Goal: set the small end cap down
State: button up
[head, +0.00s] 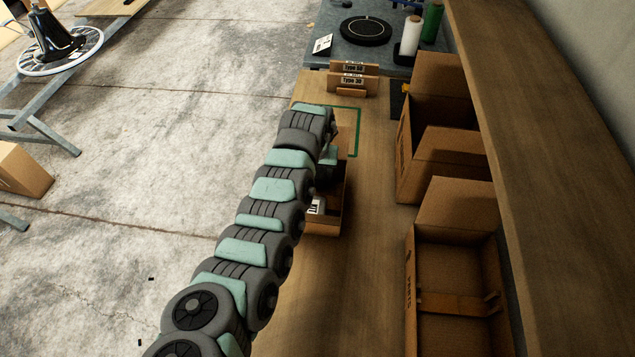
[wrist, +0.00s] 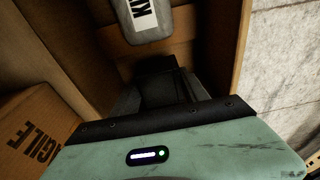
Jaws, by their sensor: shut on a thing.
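My gripper (wrist: 165,85) shows in the wrist view, its dark fingers reaching down between brown walls. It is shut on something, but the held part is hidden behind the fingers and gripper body. I cannot make out the small end cap in either view. A grey rounded thing with a white label starting "KI" (wrist: 147,18) lies just beyond the fingers. In the head view my arm covers most of the gripper, over an open brown bin (head: 325,228) with a white label on the wooden bench (head: 375,235).
Open cardboard boxes (head: 455,215) stand along the bench's right side. Two label holders (head: 352,80) stand at the far end near a green outlined area (head: 357,135). A blue-grey table (head: 345,50) lies beyond. A "FRAGILE" carton (wrist: 35,135) is left of the gripper in the wrist view.

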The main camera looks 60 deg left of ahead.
aim_at(317, 182)
jog(key=shift+d+f+b, duration=0.1)
jog(key=shift+f+b, duration=0.35)
jog(key=shift+f, duration=1.45)
jog(key=shift+f, duration=0.1)
jog(key=o, duration=1.6)
jog(key=r, duration=0.4)
jog(key=d+r+p, duration=0.1)
jog(key=r, duration=0.3)
jog(key=s+r+p, duration=0.1)
jog(key=r, duration=0.3)
jog(key=shift+d, duration=0.2)
